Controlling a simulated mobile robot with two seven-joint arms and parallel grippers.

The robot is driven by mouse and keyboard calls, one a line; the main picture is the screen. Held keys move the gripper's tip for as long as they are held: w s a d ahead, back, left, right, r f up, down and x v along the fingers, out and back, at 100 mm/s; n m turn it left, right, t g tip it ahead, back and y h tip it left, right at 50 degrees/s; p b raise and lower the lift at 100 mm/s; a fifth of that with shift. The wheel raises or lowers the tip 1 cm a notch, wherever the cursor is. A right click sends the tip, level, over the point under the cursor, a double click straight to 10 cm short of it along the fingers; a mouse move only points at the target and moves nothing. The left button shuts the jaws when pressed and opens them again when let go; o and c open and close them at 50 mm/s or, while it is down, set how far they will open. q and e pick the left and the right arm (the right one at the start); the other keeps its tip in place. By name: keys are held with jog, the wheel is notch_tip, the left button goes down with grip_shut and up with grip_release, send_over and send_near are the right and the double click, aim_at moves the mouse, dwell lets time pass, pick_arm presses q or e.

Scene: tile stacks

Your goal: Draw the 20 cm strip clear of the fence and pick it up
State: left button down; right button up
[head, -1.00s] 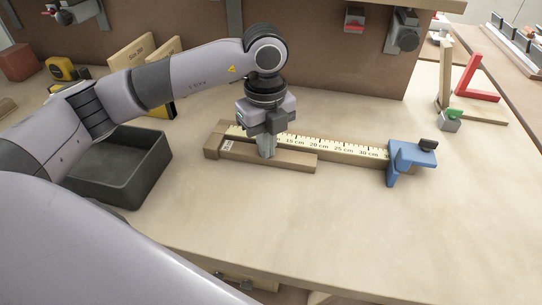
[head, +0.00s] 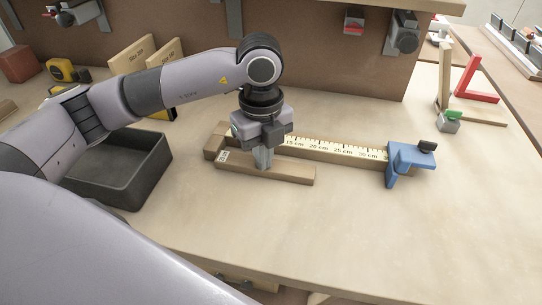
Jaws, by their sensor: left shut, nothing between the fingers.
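The wooden strip (head: 292,173) lies flat on the bench with a small label near its left end. It is in front of the fence (head: 345,159), a wooden bar with a centimetre scale, and a narrow gap shows between them. A wooden stop block (head: 214,143) is at the fence's left end, and a blue clamp-like stop (head: 408,158) sits at its right. My left gripper (head: 263,164) points down with its fingers shut and empty, the tips at the strip's top or far edge; I cannot tell exact contact. It hides part of the fence's scale. My right gripper is not in view.
A dark grey open bin (head: 120,188) stands left of the strip, near my arm. Behind are a yellow tape measure (head: 62,70) and labelled boards (head: 130,55) by the back panel.

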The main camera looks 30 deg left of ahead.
pick_arm(q)
jog(key=shift+s+d+f, duration=0.15)
jog(key=shift+s, duration=0.45)
jog(key=shift+s+d+f, duration=0.15)
jog(key=shift+s, duration=0.45)
jog(key=shift+s, duration=0.1)
jog(key=shift+r, duration=0.1)
notch_tip(320, 180, up, 6)
jog(key=p, duration=0.4)
jog(key=shift+r, duration=0.15)
jog(key=shift+w, duration=0.2)
